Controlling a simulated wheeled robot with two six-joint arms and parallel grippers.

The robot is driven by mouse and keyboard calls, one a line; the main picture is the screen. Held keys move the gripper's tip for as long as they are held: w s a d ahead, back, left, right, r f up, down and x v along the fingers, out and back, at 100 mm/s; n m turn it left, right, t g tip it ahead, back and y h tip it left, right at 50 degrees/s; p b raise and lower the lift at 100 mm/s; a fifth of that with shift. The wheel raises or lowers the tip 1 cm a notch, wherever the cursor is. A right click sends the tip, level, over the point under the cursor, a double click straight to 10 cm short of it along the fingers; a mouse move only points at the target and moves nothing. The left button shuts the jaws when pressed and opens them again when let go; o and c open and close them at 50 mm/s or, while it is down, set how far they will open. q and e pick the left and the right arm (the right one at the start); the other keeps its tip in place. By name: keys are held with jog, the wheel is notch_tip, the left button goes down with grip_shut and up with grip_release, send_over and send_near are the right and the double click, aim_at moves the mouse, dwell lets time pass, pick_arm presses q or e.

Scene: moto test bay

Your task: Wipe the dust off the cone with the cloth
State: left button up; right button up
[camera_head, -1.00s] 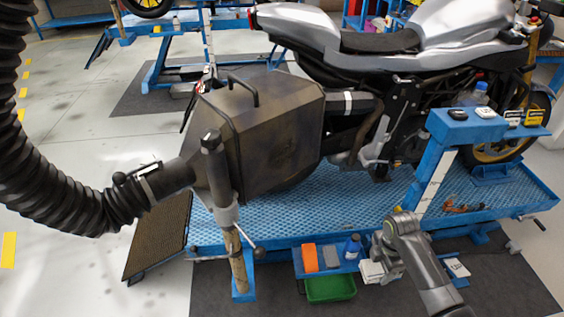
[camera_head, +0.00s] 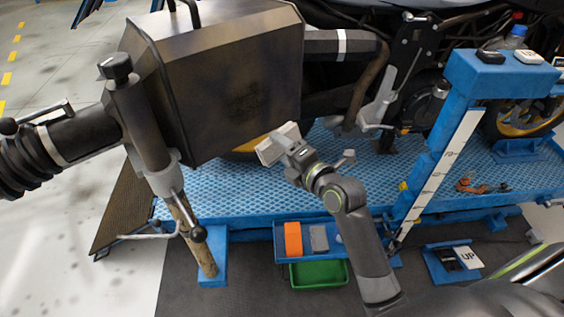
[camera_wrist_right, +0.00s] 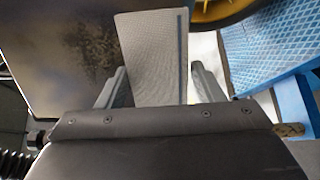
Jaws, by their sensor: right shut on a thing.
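The cone (camera_head: 215,95) is a big dark box-shaped hood with a handle on top. A brownish, speckled dust patch (camera_head: 246,103) marks its side face and also shows in the right wrist view (camera_wrist_right: 92,48). My right gripper (camera_head: 283,152) is shut on the pale grey folded cloth (camera_head: 272,143), near the lower right edge of that face. In the right wrist view the cloth (camera_wrist_right: 150,50) stands out between the two fingers, beside the dusty face. I cannot tell whether it touches the cone. My left gripper is not in view.
A clamp post (camera_head: 140,120) and a black hose (camera_head: 40,150) stand left of the cone. The motorcycle rests on the blue lift (camera_head: 270,195) behind. A blue post (camera_head: 440,150) is to the right. A blue tray (camera_head: 345,252) with an orange block and a green bin (camera_head: 318,274) sit below.

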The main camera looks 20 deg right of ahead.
aim_at(253, 107)
pick_arm(q)
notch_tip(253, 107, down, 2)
jog(key=shift+b, duration=0.45)
pick_arm(e)
jog(key=w+a+r+t, duration=0.1)
jog(key=w+a+r, duration=0.1)
jog(key=w, duration=0.3)
jog(key=shift+r+t, duration=0.4)
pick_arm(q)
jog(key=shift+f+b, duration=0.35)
pick_arm(e)
jog(key=shift+x, duration=0.95)
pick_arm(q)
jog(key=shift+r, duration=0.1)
pick_arm(e)
jog(key=shift+a+r, duration=0.1)
pick_arm(q)
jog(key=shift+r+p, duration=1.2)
jog(key=shift+p, duration=0.05)
pick_arm(e)
jog(key=shift+s+r, duration=0.1)
jog(key=shift+r, duration=1.65)
